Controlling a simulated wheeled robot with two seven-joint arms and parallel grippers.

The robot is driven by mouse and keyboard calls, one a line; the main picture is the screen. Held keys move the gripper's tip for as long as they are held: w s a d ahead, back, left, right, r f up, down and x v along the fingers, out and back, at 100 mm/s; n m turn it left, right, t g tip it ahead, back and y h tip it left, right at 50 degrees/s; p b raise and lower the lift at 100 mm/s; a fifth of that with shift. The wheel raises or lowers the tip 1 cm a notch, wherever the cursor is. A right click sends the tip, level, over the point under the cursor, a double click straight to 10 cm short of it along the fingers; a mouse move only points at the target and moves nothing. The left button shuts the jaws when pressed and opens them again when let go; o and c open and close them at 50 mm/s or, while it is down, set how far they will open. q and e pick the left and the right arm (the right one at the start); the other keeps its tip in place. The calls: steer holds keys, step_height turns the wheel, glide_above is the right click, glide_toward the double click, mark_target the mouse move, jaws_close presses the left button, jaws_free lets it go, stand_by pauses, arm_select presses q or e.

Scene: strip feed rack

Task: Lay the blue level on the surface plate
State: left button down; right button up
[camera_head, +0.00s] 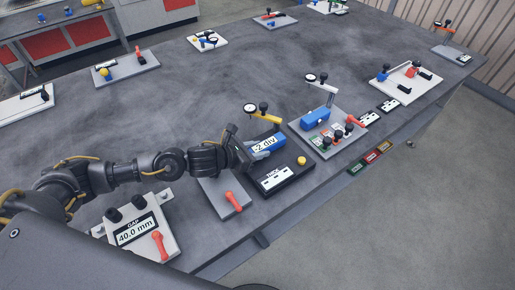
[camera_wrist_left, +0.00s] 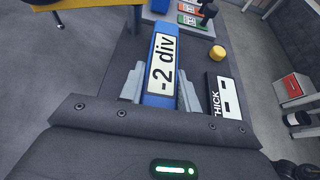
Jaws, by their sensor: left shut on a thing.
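The blue level (camera_head: 268,144), with a white "-2 div" label, is between the jaws of my left gripper (camera_head: 249,150). In the left wrist view the level (camera_wrist_left: 162,62) points away from the gripper (camera_wrist_left: 160,92), with its label facing the camera. The level is at a dark plate (camera_head: 297,178) that carries a "THICK" panel (camera_head: 275,179) and a yellow knob (camera_head: 301,160). I cannot tell whether the level touches this plate, or whether it is the surface plate. My right gripper is not in view.
A yellow-armed dial gauge (camera_head: 257,112) stands just behind the level. To the right, a grey plate (camera_head: 343,146) holds a blue block (camera_head: 316,118) and several knobs. A light plate with a red lever (camera_head: 233,200) lies to the left. The table (camera_head: 190,100) behind is largely clear.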

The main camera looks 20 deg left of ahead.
arm_select(q)
steer(key=c, duration=1.5)
jaws_free()
steer(key=shift+f, duration=0.2)
steer(key=o, duration=0.5)
steer(key=shift+r, duration=0.1)
steer(key=shift+r, duration=0.2)
steer(key=shift+s+a, duration=0.3)
steer(key=b+v, duration=0.2)
steer(key=v, duration=0.8)
steer(key=shift+s+a+r+b, duration=0.1)
steer(key=shift+s+b, duration=0.05)
steer(key=shift+b, duration=0.25)
steer(key=shift+s+a+r, duration=0.2)
steer(key=shift+s+r, duration=0.05)
steer(key=shift+s, duration=0.05)
